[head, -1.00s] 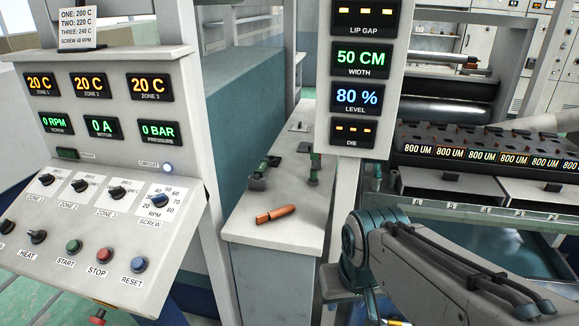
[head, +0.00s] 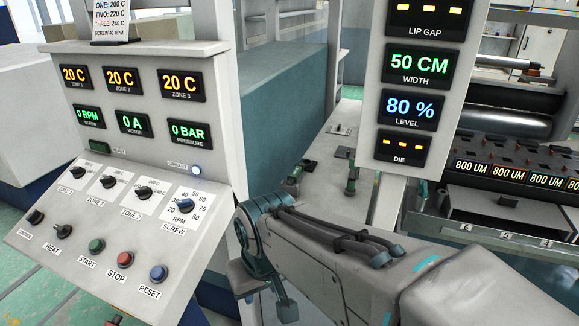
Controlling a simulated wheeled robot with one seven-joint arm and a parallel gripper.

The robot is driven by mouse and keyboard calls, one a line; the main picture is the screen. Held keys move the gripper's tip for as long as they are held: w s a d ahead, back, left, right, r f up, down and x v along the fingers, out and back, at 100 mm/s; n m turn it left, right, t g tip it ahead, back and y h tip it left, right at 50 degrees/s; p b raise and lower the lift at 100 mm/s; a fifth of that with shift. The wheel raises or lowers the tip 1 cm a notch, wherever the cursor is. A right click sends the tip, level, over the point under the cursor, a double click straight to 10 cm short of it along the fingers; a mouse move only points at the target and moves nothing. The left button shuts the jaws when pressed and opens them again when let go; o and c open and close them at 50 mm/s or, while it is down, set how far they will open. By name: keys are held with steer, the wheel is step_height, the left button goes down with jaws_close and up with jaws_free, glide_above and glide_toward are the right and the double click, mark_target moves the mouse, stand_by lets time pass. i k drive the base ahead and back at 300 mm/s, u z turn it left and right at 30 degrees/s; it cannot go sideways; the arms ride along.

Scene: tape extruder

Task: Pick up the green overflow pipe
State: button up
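Two green pieces are on the pale bench (head: 342,124) between the control panel and the display column. One green upright piece (head: 351,179) stands near the column. My gripper's fingers do not show; only parts of my arm hang below that joint.
The control panel (head: 134,215) with knobs and buttons fills the left. The display column (head: 411,95) stands right of the bench. The machine with rollers (head: 507,122) is at the right. A flat small part (head: 339,130) lies farther back on the bench.

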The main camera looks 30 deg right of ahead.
mark_target(352, 180)
steer(key=z, duration=0.35)
steer(key=i, duration=0.85)
steer(key=z, duration=0.95)
